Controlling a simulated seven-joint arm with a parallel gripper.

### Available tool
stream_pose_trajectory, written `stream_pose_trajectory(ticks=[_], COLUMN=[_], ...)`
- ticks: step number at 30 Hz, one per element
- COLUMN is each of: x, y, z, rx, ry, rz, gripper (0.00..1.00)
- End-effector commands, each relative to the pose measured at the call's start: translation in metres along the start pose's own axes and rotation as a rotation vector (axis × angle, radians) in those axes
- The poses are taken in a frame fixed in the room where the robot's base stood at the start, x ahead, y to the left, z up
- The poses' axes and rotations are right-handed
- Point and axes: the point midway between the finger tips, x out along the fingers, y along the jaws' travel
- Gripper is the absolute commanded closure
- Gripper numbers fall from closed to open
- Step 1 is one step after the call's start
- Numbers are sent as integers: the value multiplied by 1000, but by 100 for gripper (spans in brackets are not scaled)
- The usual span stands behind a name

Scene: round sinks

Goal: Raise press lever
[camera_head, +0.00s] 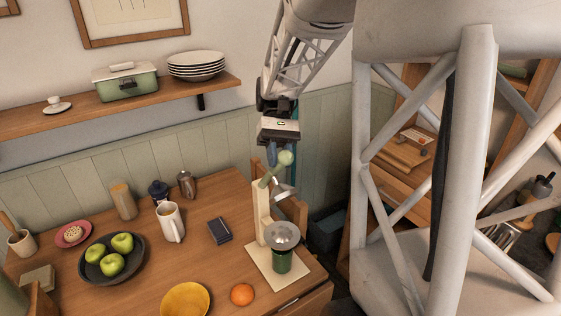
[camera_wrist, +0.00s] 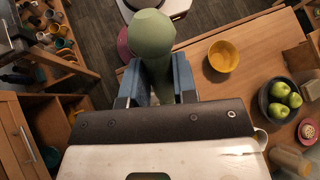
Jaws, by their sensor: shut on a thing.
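The press stands near the front right corner of the wooden table, with a cream base (camera_head: 257,268) and a pale upright (camera_head: 262,215). A metal dish (camera_head: 283,235) sits above a dark green cup (camera_head: 282,262) at its front. The green press lever (camera_head: 286,158) tilts up to the right from the top of the upright and ends in a round knob. My gripper (camera_head: 281,143) comes down from above onto the lever. In the wrist view its blue fingers (camera_wrist: 158,88) are shut on the green lever, one on each side. The lever's lower part is hidden there.
An orange (camera_head: 242,294), a yellow bowl (camera_head: 186,300) and a dark notebook (camera_head: 220,231) lie left of the press. A white jug (camera_head: 171,222) and a dark bowl of green apples (camera_head: 112,262) stand farther left. A wall shelf (camera_head: 150,101) hangs behind.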

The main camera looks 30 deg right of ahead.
Motion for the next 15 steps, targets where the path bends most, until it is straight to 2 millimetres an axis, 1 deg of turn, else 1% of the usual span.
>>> stream_pose_trajectory(ticks=[15], x=[-18], y=[-7], z=[-4], rx=[41], ry=[-101], rz=[-1], gripper=[100])
